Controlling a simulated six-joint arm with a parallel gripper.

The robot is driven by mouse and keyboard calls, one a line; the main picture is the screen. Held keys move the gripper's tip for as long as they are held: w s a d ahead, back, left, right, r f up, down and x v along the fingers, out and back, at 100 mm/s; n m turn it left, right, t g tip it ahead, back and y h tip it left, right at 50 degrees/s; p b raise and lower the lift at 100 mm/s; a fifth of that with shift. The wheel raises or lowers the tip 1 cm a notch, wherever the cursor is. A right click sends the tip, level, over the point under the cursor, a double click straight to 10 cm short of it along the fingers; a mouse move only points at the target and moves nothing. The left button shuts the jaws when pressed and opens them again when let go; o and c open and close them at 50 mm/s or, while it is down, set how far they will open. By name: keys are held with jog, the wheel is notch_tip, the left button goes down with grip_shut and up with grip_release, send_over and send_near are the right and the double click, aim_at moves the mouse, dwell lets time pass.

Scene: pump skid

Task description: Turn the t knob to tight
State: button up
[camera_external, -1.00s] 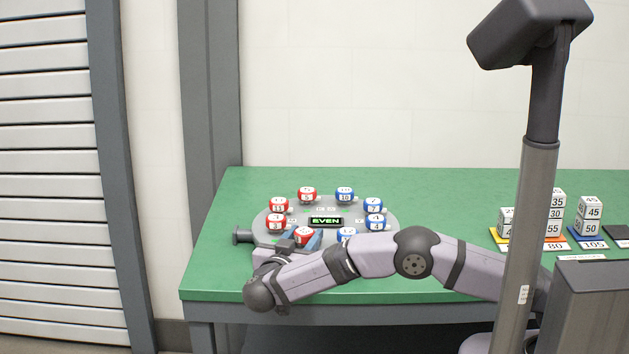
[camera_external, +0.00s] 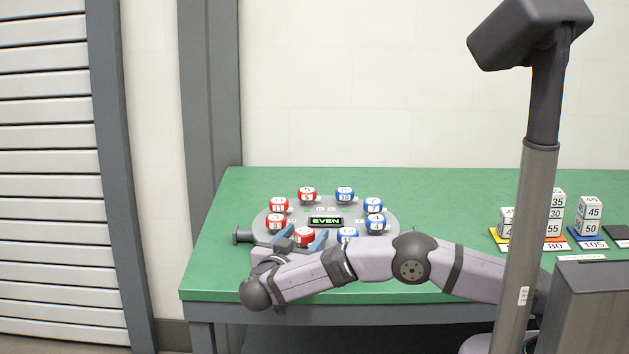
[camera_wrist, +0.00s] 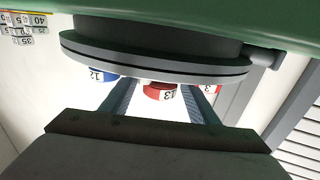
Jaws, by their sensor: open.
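A dark T-shaped knob (camera_external: 242,236) sticks out from the left side of a round grey unit (camera_external: 262,212) on the green table; it also shows at the upper right in the wrist view (camera_wrist: 265,57). My gripper (camera_external: 302,240) is open at the unit's front edge, to the right of the T knob and apart from it. Its blue fingers are on either side of a red numbered piece (camera_external: 304,235), which the wrist view shows between the fingers (camera_wrist: 160,91). I cannot tell whether either finger touches it. No "tight" mark is readable.
Several red and blue numbered pieces, including a blue one (camera_external: 347,235), ring the unit around a display reading "EVEN" (camera_external: 325,221). Stacked white number blocks (camera_external: 589,215) stand on coloured mats at the right. The table's left front is clear.

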jog(key=shift+s, duration=0.1)
jog(key=shift+b+v, duration=0.55)
jog(key=shift+v, duration=3.05)
notch_tip(320, 180, up, 11)
jog(key=d+n+t+y+p, duration=0.1)
jog(key=d+n+p, duration=0.1)
jog(key=p, duration=0.3)
jog(key=n+y, duration=0.4)
jog(key=y, duration=0.2)
send_near(304, 238)
jog(key=w, duration=0.5)
jog(key=shift+r, duration=0.15)
jog(key=shift+a+m, duration=0.15)
jog(key=shift+m, duration=0.45)
jog(key=shift+w+a+p, duration=0.1)
jog(key=shift+w+p, duration=0.3)
jog(key=shift+w, duration=1.45)
jog(key=shift+w+a+p, duration=0.15)
jog(key=shift+w+p, duration=0.25)
jog(key=shift+w, duration=1.45)
